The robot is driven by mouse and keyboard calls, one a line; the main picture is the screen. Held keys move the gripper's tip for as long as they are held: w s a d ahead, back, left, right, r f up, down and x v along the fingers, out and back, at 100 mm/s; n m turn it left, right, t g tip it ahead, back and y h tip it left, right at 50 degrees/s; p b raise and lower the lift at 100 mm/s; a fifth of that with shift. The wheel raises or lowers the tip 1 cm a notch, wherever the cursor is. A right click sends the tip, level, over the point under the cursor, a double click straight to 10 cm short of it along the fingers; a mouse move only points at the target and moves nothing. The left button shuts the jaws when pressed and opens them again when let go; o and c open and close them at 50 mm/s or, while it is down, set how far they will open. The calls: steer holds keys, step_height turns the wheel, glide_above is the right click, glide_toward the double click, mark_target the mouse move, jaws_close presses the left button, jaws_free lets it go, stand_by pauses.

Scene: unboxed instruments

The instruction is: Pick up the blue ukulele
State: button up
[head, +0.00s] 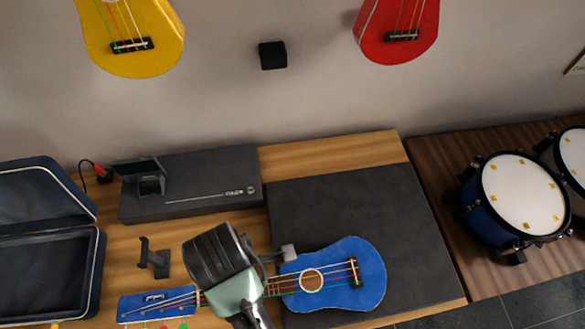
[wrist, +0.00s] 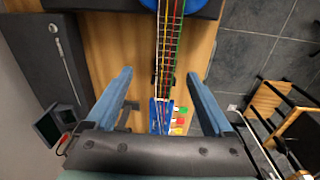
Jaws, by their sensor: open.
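The blue ukulele (head: 335,295) lies face up in the head view. Its body rests on a dark mat (head: 345,205), and its neck runs left to a blue headstock with coloured pegs. My gripper (head: 272,268) is over the neck and hides part of it. In the wrist view my gripper (wrist: 158,76) is open, with one finger on each side of the neck (wrist: 168,55). The neck shows clear gaps to both fingers, and nothing is held. The headstock (wrist: 160,115) shows nearer the palm. I cannot tell the height of the fingers above the neck.
A black device (head: 195,185) stands at the back of the wooden table. A small black stand (head: 153,258) is left of my gripper, and an open dark case (head: 95,275) is at far left. Blue drums (head: 490,215) stand right. Yellow (head: 135,60) and red (head: 380,48) ukuleles hang on the wall.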

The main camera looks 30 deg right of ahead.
steer(key=shift+g, duration=0.4)
steer(key=f, duration=0.2)
steer(key=s+f, duration=0.1)
steer(key=f, duration=0.4)
steer(key=shift+s+d+f, duration=0.1)
steer(key=shift+s+f, duration=0.15)
steer(key=shift+f, duration=0.05)
steer(key=shift+w+d+f+p, duration=0.1)
steer(key=shift+d+f, duration=0.05)
steer(key=shift+f, duration=0.7)
steer(key=shift+w+d+f+p, duration=0.1)
steer(key=shift+d+f+p, duration=0.1)
steer(key=shift+f, duration=0.7)
steer(key=shift+w+d+f+p, duration=0.1)
steer(key=shift+d+f, duration=0.05)
steer(key=shift+f, duration=0.7)
jaws_close()
